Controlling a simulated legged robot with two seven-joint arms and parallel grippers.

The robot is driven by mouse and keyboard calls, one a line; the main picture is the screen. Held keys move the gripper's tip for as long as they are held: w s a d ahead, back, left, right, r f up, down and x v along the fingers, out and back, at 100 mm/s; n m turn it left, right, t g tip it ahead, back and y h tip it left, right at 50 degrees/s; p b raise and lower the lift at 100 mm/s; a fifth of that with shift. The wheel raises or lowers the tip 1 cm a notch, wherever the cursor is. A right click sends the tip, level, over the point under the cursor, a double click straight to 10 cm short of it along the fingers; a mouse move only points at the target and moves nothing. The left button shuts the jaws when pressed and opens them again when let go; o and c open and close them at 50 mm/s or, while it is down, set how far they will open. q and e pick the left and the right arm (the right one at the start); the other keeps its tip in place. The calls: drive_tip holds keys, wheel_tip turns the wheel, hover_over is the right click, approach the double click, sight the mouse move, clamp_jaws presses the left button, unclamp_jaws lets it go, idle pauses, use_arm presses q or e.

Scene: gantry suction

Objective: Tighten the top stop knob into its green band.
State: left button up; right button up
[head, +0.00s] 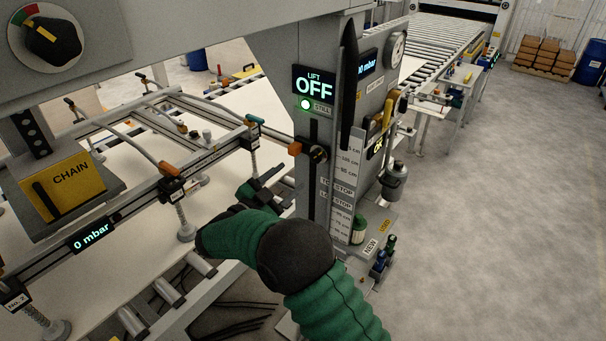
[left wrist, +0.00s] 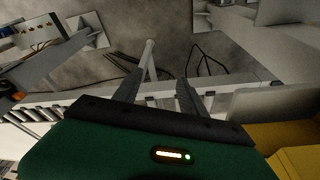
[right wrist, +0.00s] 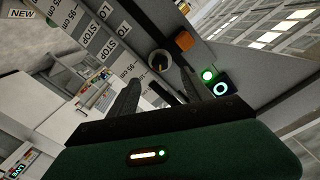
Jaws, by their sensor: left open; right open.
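A black stop knob (head: 317,153) sits on the slotted column, just right of an orange block (head: 295,147). My right gripper (head: 279,181) is open and empty, below and left of this knob. In the right wrist view, the black knob (right wrist: 160,64) with a pale mark lies ahead between the fingertips (right wrist: 160,80), apart from them. The orange block (right wrist: 184,41) is beside it. "TOP" and "STOP" labels are on the column. I cannot make out a green band on this knob. My left gripper (left wrist: 160,75) is open and empty, and not seen in the head view.
A dial (head: 52,40) with red and green arcs is at upper left. The lift display (head: 315,86) reads OFF, with a lit green lamp (head: 305,104). A suction frame (head: 165,180) and yellow CHAIN box (head: 68,186) stand left. Open floor (head: 490,230) lies right.

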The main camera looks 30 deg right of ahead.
use_arm(q)
drive_tip(key=shift+b+x, duration=0.5)
drive_tip(key=shift+x, duration=0.4)
use_arm(e)
drive_tip(key=v, duration=0.6)
use_arm(q)
drive_tip(key=shift+s, duration=0.2)
